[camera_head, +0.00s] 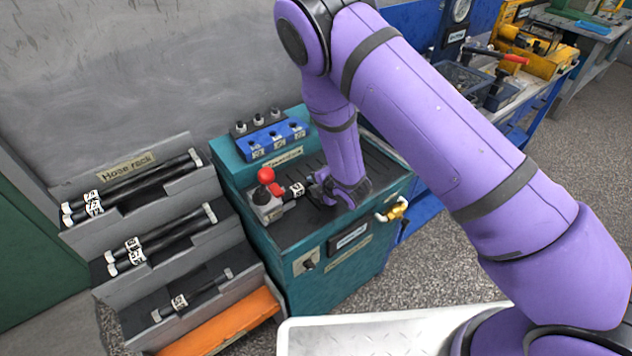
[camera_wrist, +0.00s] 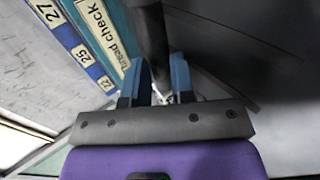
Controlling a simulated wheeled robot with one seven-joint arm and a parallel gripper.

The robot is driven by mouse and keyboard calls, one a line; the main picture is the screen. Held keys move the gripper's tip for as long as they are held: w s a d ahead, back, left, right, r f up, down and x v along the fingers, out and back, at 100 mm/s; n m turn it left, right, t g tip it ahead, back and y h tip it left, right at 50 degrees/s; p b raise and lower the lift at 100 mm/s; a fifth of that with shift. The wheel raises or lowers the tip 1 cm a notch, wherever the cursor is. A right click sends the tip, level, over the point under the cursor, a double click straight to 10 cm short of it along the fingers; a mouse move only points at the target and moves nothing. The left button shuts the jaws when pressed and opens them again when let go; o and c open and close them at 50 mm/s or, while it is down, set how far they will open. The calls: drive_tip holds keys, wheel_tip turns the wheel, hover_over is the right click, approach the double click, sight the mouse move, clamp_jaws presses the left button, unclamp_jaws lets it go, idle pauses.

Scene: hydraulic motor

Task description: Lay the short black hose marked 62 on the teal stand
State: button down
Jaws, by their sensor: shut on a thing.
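The teal stand (camera_head: 345,277) is at the centre of the head view, with a dark grooved top. My gripper (camera_head: 318,187) is low over that top, largely hidden by my wrist. It is shut on a black hose (camera_head: 285,196), whose white tag shows just left of the fingers; its number is too small to read. The hose's left end is close to the grey block with a red ball knob; I cannot tell whether they touch. In the wrist view the dark hose (camera_wrist: 152,35) runs up from between my blue fingers (camera_wrist: 161,82).
The grey block with the red knob (camera_head: 266,203) stands at the top's left. A blue block (camera_head: 272,138) is behind. A stepped grey hose rack (camera_head: 165,245) at left holds several tagged black hoses. A brass valve (camera_head: 397,210) juts from the stand's right side.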

drive_tip(key=c, duration=0.9)
unclamp_jaws()
drive_tip(key=shift+s+f, duration=0.1)
drive_tip(key=shift+f, duration=0.05)
drive_tip(key=shift+s+d+f, duration=0.1)
drive_tip(key=shift+s+d, duration=0.1)
drive_tip(key=shift+c, duration=0.5)
drive_tip(key=shift+o, duration=0.5)
drive_tip(key=shift+s+d+r, duration=0.15)
drive_tip(key=shift+s+r, duration=0.05)
drive_tip(key=v, duration=0.9)
drive_tip(key=shift+s+d+r, duration=0.1)
drive_tip(key=shift+r, duration=0.45)
